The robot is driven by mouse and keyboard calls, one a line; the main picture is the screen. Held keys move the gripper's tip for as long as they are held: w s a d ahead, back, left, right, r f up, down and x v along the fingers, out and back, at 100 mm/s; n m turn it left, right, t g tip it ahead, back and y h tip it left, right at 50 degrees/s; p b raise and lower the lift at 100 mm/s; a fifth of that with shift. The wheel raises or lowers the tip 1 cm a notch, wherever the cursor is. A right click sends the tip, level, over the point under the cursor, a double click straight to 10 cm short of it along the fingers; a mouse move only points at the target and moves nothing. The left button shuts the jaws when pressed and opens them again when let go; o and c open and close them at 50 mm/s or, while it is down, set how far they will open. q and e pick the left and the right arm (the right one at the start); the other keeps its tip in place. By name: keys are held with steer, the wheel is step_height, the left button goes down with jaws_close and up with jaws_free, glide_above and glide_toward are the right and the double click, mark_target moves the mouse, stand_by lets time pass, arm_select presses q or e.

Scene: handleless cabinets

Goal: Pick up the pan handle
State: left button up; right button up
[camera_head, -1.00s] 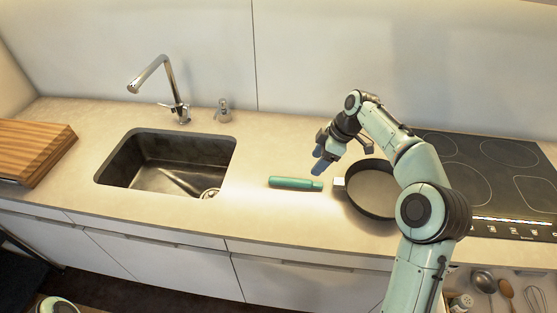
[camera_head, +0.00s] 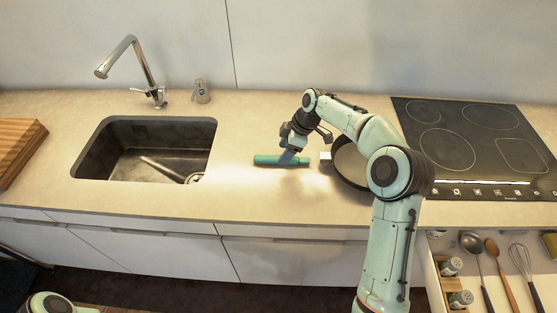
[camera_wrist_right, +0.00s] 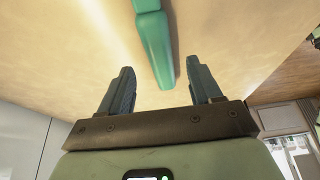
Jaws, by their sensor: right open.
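The green pan handle (camera_head: 272,160) lies flat on the counter between the sink and the pan. It also shows in the right wrist view (camera_wrist_right: 155,45), its near end between the two spread fingers. My right gripper (camera_head: 290,157) is open at the handle's right part; in the right wrist view (camera_wrist_right: 158,88) the fingers stand apart on either side of it with gaps. Contact cannot be told. The dark round pan (camera_head: 348,162) sits right of the handle, partly hidden by my right arm. It has a pale bracket on its left side. My left gripper is not in view.
The sink (camera_head: 150,125) with a tall faucet (camera_head: 140,70) is to the left. A wooden board (camera_head: 18,147) lies at the far left. A black cooktop (camera_head: 470,145) is to the right. An open drawer (camera_head: 490,260) holds utensils and jars.

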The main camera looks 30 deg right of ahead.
steer(key=x, duration=0.3)
steer(key=shift+f, duration=0.15)
jaws_close()
